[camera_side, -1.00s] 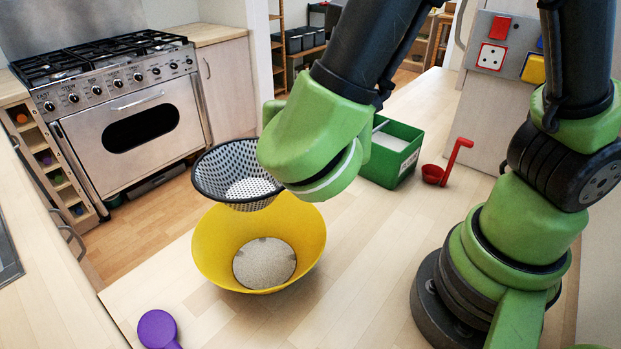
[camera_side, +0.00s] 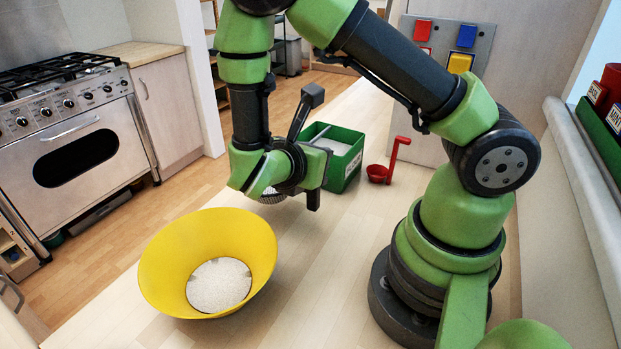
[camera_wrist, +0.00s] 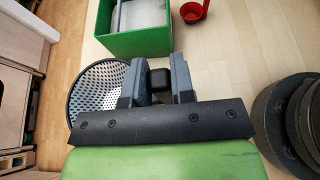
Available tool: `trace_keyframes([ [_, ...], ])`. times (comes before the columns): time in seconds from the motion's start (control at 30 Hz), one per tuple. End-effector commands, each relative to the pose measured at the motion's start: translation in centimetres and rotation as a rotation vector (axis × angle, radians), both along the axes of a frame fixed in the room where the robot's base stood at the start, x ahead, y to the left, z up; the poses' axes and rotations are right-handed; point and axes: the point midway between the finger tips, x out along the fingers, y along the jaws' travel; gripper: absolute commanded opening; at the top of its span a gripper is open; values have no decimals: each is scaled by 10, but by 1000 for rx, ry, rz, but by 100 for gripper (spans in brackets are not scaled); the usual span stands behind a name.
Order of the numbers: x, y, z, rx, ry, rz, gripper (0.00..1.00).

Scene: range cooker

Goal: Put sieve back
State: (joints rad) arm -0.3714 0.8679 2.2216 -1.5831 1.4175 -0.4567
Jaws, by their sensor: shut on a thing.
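The sieve is a perforated metal bowl with a black rim; it shows in the wrist view (camera_wrist: 92,92) at the left of the fingers. My gripper (camera_wrist: 157,78) is shut on the sieve's black handle (camera_wrist: 160,78), which shows between the fingers. In the side view my gripper (camera_side: 304,184) is low over the counter, behind and right of the yellow bowl. Only a small part of the sieve (camera_side: 271,198) shows there, below my wrist; the rest is hidden. Whether it touches the counter I cannot tell.
The yellow bowl (camera_side: 160,265) holds pale grainy material. A green box (camera_side: 345,172) with pale contents stands just behind my gripper, with a red ladle (camera_side: 378,173) to its right. A panel with coloured switches (camera_side: 444,45) is at the back. The counter's front middle is clear.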

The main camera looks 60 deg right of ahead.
Motion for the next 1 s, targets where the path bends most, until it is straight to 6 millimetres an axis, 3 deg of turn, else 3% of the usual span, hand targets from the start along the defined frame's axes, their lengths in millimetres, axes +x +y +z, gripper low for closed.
trace_keyframes([
  [0.33,0,0,-37,0,1,2,0],
  [0.77,0,0,-44,0,0,2,0],
  [0.8,0,0,-44,1,-1,2,30],
  [0.9,0,0,-43,1,-1,2,48],
  [1.0,0,0,-43,1,0,2,48],
])
